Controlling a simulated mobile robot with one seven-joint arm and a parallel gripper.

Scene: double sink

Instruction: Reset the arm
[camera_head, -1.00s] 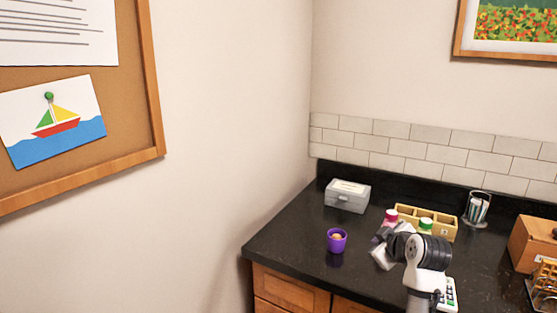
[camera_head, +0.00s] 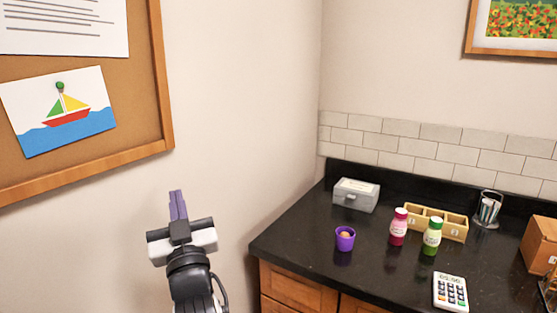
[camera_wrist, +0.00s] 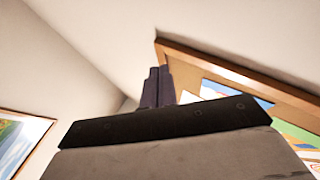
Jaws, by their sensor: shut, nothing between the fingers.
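My gripper (camera_head: 178,206) is raised in front of the bare wall, left of the counter, in the head view. Its two dark purple fingers point up and are together, with nothing between them. The shut fingers also show in the wrist view (camera_wrist: 158,87), pointing up toward the wall and the corkboard frame. My arm is bent below the gripper, clear of the counter and of the things on it.
The black counter (camera_head: 310,245) holds a purple cup (camera_head: 345,239), a pink bottle (camera_head: 398,228), a green bottle (camera_head: 431,238), a grey box (camera_head: 356,195), a wooden tray (camera_head: 455,229) and a calculator (camera_head: 450,292). A corkboard (camera_head: 140,110) hangs on the left wall.

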